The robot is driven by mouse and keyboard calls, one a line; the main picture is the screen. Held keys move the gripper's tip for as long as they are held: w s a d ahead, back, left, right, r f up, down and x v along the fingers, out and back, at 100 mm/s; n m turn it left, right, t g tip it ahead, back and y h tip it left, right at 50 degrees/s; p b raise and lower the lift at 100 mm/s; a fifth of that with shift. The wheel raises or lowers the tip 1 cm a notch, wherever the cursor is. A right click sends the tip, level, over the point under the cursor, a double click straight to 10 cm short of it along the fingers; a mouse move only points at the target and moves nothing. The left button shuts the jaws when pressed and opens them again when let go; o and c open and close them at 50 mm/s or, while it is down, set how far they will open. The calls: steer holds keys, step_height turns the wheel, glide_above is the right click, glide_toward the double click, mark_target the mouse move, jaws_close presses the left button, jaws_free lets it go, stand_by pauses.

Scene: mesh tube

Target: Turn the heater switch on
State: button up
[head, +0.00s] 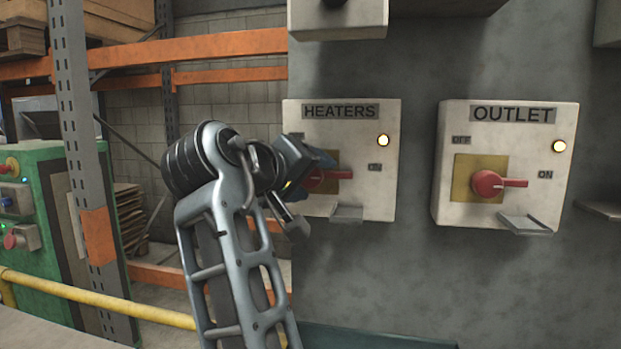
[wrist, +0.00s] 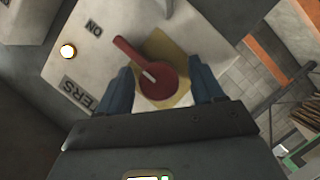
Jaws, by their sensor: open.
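The heaters switch box (head: 365,200) is a pale panel labelled HEATERS, on the grey cabinet. Its red rotary switch (wrist: 162,80) sits on a yellow plate; in the head view my gripper partly covers it. The switch's handle (wrist: 132,55) points towards the ON mark (wrist: 93,28). The box's lamp (head: 383,140) is lit yellow. My gripper (wrist: 160,84) is open in front of the switch, with one blue finger on each side of the red knob. I cannot tell whether either finger touches it.
A similar OUTLET switch box (head: 470,130) stands to the right, its red handle pointing towards ON and its lamp lit. Another box (head: 337,20) is above. Orange racking (head: 230,43), a green machine (head: 45,190) and a yellow rail (head: 100,298) are at the left.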

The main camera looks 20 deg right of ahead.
steer(key=v, duration=0.7)
steer(key=shift+b, duration=0.45)
steer(key=shift+a, duration=0.1)
steer(key=shift+s+a, duration=0.1)
